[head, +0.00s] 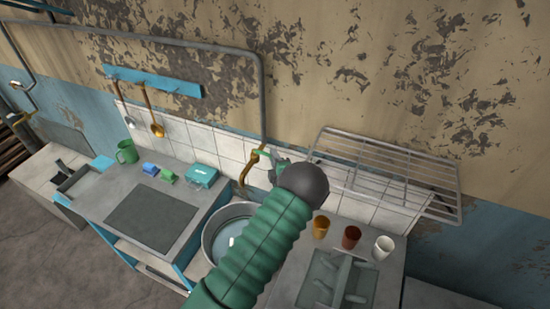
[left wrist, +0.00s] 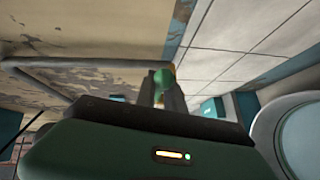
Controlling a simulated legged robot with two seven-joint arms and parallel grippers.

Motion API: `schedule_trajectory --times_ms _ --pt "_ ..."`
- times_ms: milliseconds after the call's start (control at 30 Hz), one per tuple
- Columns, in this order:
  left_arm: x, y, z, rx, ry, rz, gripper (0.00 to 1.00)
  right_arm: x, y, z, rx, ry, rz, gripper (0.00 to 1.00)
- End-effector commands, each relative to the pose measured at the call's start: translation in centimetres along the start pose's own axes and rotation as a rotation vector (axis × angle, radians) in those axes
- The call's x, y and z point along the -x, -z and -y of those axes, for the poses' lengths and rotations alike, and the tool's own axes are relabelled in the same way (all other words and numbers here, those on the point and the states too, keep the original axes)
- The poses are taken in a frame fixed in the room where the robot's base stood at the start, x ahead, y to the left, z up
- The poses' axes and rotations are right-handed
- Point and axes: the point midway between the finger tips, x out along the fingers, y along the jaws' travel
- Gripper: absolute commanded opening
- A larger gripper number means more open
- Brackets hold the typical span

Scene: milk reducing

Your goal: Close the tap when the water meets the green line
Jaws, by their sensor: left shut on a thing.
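The brass tap (head: 246,174) stands at the wall above a round metal basin (head: 211,240) that holds water. My left arm comes in over the basin, and its left gripper (head: 268,155) is at the top of the tap, shut on the tap handle. In the left wrist view, the gripper fingers (left wrist: 166,92) close around a small green and orange piece, which looks like the handle. The basin's rim shows at the right edge there (left wrist: 268,122). My arm hides part of the basin, and I cannot make out the green line. My right gripper is not in view.
A wire rack (head: 390,172) hangs on the wall to the right. An orange cup (head: 321,227), a brown cup (head: 351,237) and a white cup (head: 384,248) stand below it. A teal box (head: 201,176) and a green mug (head: 127,151) are on the left counter.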

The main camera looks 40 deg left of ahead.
Motion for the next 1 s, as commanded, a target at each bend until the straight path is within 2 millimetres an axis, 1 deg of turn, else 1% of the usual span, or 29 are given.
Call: schedule_trajectory --times_ms 33,200,333,600,633,800,1000 --pt "0.0 0.5 0.5 -0.008 -0.004 0.024 0.00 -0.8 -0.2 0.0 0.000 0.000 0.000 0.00" --pt "0.5 1.2 0.6 -0.022 -0.020 0.131 0.00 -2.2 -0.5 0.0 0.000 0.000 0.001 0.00" --pt "0.8 1.3 0.5 -0.025 -0.024 0.176 0.00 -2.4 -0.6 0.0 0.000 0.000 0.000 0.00" --pt "0.9 1.3 0.4 -0.025 -0.023 0.180 0.00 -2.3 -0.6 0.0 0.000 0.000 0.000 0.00" --pt "0.9 1.3 0.4 -0.025 -0.023 0.180 0.15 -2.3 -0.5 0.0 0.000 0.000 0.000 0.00" --pt "0.9 1.3 0.4 -0.025 -0.024 0.181 0.35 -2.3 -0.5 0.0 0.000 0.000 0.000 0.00" --pt "1.0 1.2 0.3 -0.024 -0.024 0.182 0.35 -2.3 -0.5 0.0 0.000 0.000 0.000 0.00"
